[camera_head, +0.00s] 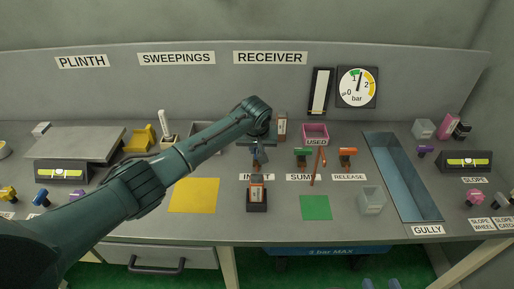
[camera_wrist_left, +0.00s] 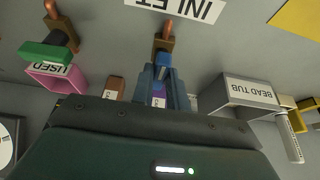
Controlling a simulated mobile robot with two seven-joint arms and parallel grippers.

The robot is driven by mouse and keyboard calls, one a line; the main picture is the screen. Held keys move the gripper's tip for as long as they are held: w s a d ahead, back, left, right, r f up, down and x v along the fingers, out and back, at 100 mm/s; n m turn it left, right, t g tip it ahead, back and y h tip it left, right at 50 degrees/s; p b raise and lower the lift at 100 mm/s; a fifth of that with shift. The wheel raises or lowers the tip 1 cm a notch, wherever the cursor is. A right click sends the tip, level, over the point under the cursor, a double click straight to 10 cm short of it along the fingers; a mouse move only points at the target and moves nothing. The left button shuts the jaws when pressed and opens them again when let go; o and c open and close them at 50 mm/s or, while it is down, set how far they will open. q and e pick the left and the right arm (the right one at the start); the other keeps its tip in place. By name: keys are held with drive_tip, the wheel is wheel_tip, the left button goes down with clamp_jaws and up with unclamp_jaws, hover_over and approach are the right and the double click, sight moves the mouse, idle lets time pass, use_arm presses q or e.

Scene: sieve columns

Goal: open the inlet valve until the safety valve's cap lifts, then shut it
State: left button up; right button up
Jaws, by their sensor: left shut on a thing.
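My left arm reaches across the bench, and my left gripper (camera_head: 259,156) is at the inlet valve, just above the INLET label (camera_head: 257,177). In the left wrist view the fingers (camera_wrist_left: 163,88) are shut around the valve's blue handle (camera_wrist_left: 162,59); its copper-coloured pipe (camera_wrist_left: 164,35) shows beyond them. The pressure gauge (camera_head: 357,87) hangs on the back wall, its needle pointing near the 1 mark. I cannot make out the safety valve's cap. Two blue-grey fingertips of my right gripper (camera_head: 380,284) show at the bottom edge, apart and empty.
The green-handled valve (camera_head: 303,152) and the orange-handled RELEASE valve (camera_head: 348,152) stand to the right, with a thin copper-coloured rod (camera_head: 318,168) between them. A pink USED bin (camera_head: 315,132) is behind. A dark block (camera_head: 257,196) stands in front; the gully (camera_head: 402,175) is further right.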

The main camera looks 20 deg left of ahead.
use_arm(q)
clamp_jaws()
use_arm(e)
drive_tip(key=shift+f, duration=0.15)
